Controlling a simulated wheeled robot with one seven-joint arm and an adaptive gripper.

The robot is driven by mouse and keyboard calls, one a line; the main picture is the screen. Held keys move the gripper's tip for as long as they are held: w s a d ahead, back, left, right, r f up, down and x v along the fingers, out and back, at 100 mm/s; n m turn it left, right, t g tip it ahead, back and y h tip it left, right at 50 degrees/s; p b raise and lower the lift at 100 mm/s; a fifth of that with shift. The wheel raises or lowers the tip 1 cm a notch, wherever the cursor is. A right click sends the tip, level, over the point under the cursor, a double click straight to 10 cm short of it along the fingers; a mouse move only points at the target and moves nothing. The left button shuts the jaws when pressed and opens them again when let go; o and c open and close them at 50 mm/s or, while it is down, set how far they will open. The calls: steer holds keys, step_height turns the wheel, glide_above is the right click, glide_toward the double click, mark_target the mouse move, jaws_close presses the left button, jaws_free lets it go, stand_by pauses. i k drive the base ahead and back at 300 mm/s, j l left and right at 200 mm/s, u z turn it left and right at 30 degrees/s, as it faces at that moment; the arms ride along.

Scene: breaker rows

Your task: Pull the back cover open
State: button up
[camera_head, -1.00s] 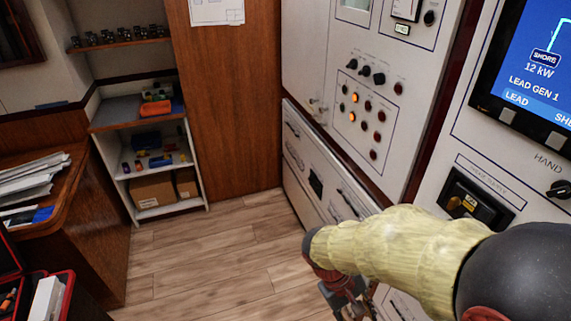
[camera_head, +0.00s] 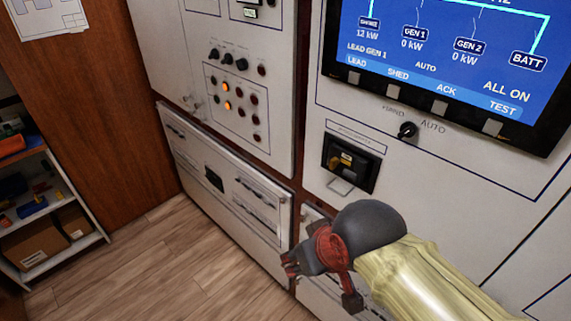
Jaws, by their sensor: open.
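Two low white covers are set in the base of the switchboard. The farther one, which I take as the back cover (camera_head: 205,150), lies at the left and looks closed. It has slotted openings, a small dark window and a small latch or knob at its upper right corner. The nearer cover (camera_head: 309,217) is mostly hidden behind my arm. My gripper (camera_head: 292,264) points left and down, in front of the lower right end of the back cover in the picture. It is open and seems to hold nothing; its fingertips are small and dark, and contact cannot be told.
Above the covers is a panel of lamps and knobs (camera_head: 235,108). Right of it are a recessed switch (camera_head: 350,164) with a wire loop and a large blue screen (camera_head: 440,60). A shelf (camera_head: 85,215) with boxes stands at the left. The wooden floor (camera_head: 160,275) before the covers is clear.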

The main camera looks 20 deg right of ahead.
mark_target(330, 287)
steer(key=l+z, duration=0.25)
steer(key=z, duration=0.15)
steer(key=i+l+z, duration=0.1)
steer(key=l+z, duration=0.15)
steer(key=z, duration=0.15)
